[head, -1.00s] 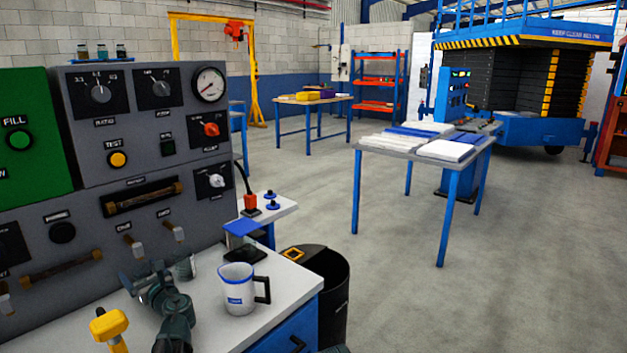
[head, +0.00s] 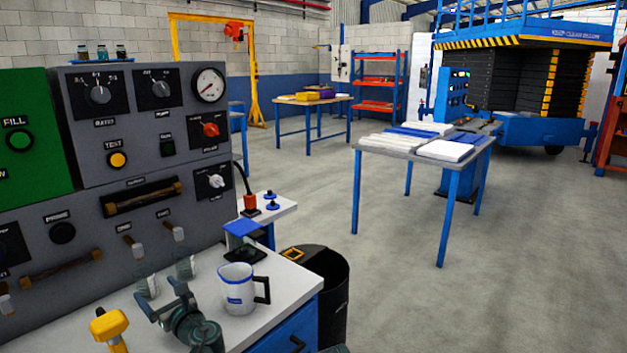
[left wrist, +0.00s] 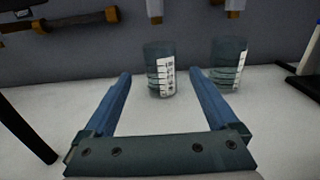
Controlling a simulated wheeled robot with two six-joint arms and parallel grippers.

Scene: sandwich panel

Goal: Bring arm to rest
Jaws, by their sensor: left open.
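My left gripper (head: 163,297) is over the white bench at the lower left of the head view. Its two blue fingers are apart with nothing between them in the left wrist view (left wrist: 159,78). A clear beaker (head: 147,286) with a white scale stands just beyond the fingertips; it also shows in the left wrist view (left wrist: 159,70). A second clear beaker (head: 185,267) stands to its right, under the panel's taps, and shows in the left wrist view (left wrist: 229,66). My right gripper is not in view.
A grey control panel (head: 90,215) with knobs and a gauge rises behind the bench (head: 285,275). A white jug (head: 238,290) stands right of my left gripper, a yellow-headed tool (head: 108,325) left of it. A black bin (head: 325,290) stands beside the bench.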

